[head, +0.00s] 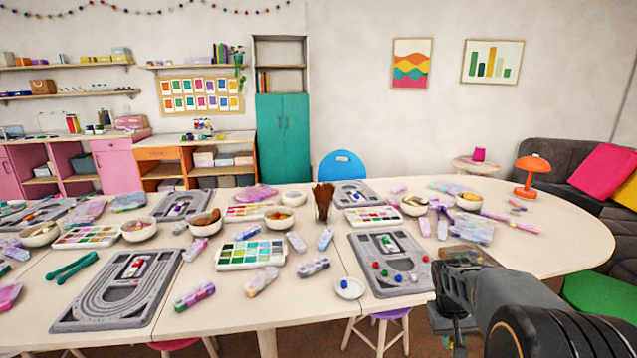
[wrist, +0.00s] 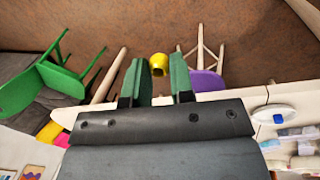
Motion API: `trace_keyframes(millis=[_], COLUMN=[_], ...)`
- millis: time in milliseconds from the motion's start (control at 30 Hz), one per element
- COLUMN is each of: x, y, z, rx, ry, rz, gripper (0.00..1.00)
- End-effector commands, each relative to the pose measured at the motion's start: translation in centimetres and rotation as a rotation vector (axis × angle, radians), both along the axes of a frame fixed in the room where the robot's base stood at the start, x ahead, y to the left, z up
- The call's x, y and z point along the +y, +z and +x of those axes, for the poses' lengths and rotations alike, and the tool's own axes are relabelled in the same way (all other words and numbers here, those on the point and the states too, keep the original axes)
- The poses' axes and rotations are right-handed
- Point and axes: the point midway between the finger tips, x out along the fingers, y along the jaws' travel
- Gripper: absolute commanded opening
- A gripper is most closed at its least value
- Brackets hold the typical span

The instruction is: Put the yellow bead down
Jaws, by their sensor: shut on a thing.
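The yellow bead (wrist: 158,66) sits between the two green-padded fingers of my gripper (wrist: 162,72) in the wrist view. My gripper is shut on it, and the brown floor shows behind it. In the head view my gripper is at the lower right by the table's front edge, and I cannot make out the bead there. A grey bead board (head: 362,282) lies just left of my gripper, with several red, blue and green beads on it. A small white dish (head: 345,293) with a blue bead stands left of that board; it also shows in the wrist view (wrist: 262,113).
The pale table (head: 560,245) holds other grey boards (head: 85,318), paint palettes, bowls and bead packs. A brush cup (head: 323,205) stands behind the near board. Bare tabletop lies at the right, near an orange lamp (head: 530,175). Stools stand below the front edge.

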Motion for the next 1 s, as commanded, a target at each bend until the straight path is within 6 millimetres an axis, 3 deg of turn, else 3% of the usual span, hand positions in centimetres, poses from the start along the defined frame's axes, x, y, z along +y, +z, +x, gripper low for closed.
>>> trace_keyframes(millis=[200, 533, 600, 1000], x=[6.2, 13.2, 13.9, 13.6], y=[-6.0, -11.5, -11.0, -9.1], z=[3.0, 2.9, 2.9, 2.1], rx=[0.005, 0.000, -0.001, -0.001], ry=[-0.088, 0.102, 0.119, 0.112], rz=[0.000, 0.001, 0.000, -0.007], gripper=[0.01, 0.01, 0.01, 0.01])
